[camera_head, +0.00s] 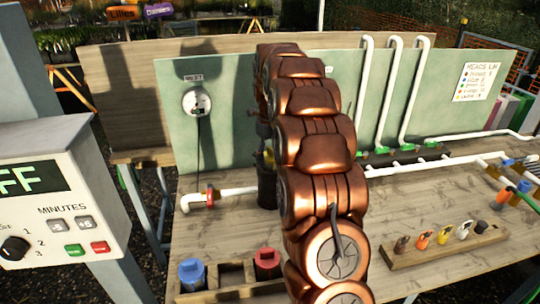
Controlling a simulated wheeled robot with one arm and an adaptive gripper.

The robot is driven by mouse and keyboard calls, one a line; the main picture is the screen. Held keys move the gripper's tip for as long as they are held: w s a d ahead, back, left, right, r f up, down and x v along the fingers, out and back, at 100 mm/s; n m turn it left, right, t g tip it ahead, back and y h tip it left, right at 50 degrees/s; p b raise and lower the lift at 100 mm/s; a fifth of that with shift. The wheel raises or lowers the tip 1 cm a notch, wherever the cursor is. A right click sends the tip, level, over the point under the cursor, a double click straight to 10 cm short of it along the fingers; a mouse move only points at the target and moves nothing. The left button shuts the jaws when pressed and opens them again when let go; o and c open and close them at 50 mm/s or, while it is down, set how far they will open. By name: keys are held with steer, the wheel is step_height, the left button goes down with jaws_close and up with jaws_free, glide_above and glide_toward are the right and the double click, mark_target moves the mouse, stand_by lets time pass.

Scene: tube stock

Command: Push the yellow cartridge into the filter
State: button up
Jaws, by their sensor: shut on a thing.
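The filter (266,190) is a dark upright cylinder on the bench, at the end of the white pipe and partly hidden behind my copper arm. I cannot tell how far the cartridge sits inside the filter.
A wooden rack (232,290) at the front holds a blue cartridge (192,274) and a red cartridge (267,262), with an empty slot between them. A white pipe (235,191) runs left of the filter. A tag rack (440,247) stands right; a green panel (225,140) stands behind.

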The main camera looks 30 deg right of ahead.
steer(key=shift+f+b, duration=0.45)
steer(key=shift+f, duration=0.35)
